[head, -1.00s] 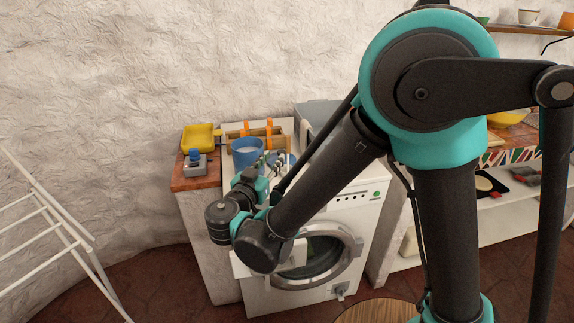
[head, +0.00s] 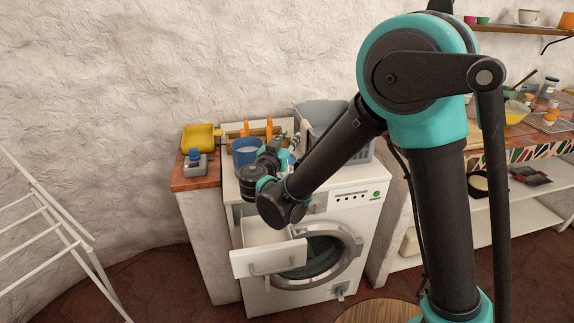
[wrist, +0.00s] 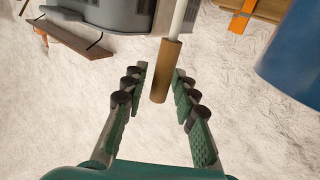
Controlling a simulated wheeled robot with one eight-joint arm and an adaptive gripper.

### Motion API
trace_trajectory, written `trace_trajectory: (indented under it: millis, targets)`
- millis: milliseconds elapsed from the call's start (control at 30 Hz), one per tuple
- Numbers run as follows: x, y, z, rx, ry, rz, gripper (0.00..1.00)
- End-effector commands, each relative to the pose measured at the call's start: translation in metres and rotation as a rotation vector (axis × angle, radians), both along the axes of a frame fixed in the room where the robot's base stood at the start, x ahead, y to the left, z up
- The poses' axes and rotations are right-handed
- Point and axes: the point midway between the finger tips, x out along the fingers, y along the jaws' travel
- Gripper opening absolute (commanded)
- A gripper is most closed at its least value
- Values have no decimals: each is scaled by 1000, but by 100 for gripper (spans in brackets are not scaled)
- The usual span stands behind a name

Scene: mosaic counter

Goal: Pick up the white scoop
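A rod with a brown handle (wrist: 165,72) and a white shaft (wrist: 178,18) shows at the top middle of the wrist view. It may be the white scoop; its far end is out of frame, so I cannot tell. My gripper (wrist: 160,73) is open, with the handle's end between its fingers and a gap on both sides. In the head view my gripper (head: 286,143) is above the washing machine top, just right of the blue bucket (head: 245,152). No scoop shape is clear there.
The grey basket (head: 322,114) stands right of and behind my gripper. A wooden holder with orange-handled tools (head: 269,128) is at the back. The washer's drawer (head: 268,258) is pulled out.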

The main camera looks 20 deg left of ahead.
Motion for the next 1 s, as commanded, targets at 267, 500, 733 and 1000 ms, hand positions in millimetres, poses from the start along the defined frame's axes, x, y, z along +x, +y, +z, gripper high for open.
trace_trajectory:
  millis: [267, 500, 733, 1000]
  targets:
    - [32, -2, 1, 0, 0, -1, 28]
    - [32, -2, 1, 0, 0, 0, 20]
    - [32, -2, 1, 0, 0, 0, 0]
    - [32, -2, 1, 0, 0, 0, 0]
